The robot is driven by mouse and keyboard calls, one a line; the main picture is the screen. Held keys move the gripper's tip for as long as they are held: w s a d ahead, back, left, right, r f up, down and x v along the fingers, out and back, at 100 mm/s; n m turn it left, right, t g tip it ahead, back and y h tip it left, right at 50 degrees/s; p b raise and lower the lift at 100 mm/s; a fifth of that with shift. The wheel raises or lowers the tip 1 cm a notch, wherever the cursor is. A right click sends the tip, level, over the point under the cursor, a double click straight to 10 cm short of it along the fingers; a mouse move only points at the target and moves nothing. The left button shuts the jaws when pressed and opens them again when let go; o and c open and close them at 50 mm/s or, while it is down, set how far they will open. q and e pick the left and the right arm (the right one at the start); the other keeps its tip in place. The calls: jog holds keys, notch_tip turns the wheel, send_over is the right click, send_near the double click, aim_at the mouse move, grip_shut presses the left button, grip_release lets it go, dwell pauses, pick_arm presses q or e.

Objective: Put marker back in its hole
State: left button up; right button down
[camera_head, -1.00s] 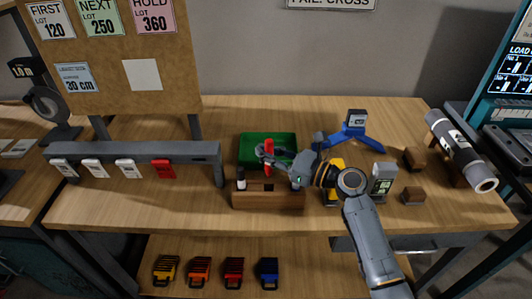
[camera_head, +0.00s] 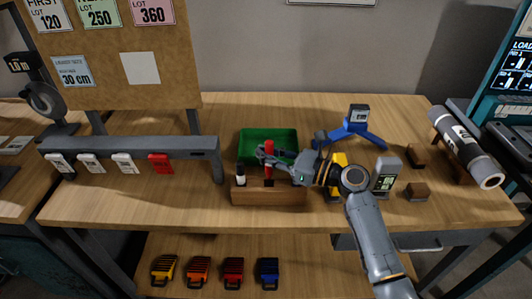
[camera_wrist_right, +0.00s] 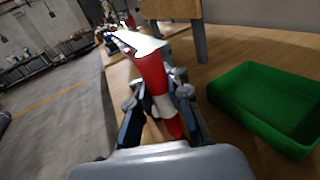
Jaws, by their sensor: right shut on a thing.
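The red marker (camera_head: 269,148) is upright in my right gripper (camera_head: 266,158). It also shows large in the right wrist view (camera_wrist_right: 158,85), with a white band, between the two fingers (camera_wrist_right: 155,105). Its lower end is over or at the dark middle hole of the wooden block (camera_head: 268,196); I cannot tell whether the tip is inside. A white and black marker (camera_head: 240,174) stands in the block's left hole. The right end of the block's top is partly hidden by my gripper. My left gripper is not in view.
A green tray (camera_head: 252,138) lies just behind the block. A yellow device (camera_head: 339,162), a grey meter (camera_head: 385,174) and a blue stand (camera_head: 357,130) are to the right. A grey rail (camera_head: 130,147) with several tags stands left. The table's front strip is clear.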

jog(key=shift+p, duration=0.35)
jog(key=shift+p, duration=0.6)
dwell(1.0)
jog(key=shift+f, duration=0.35)
jog(key=shift+s+f, duration=0.1)
jog(key=shift+s, duration=0.05)
dwell(0.4)
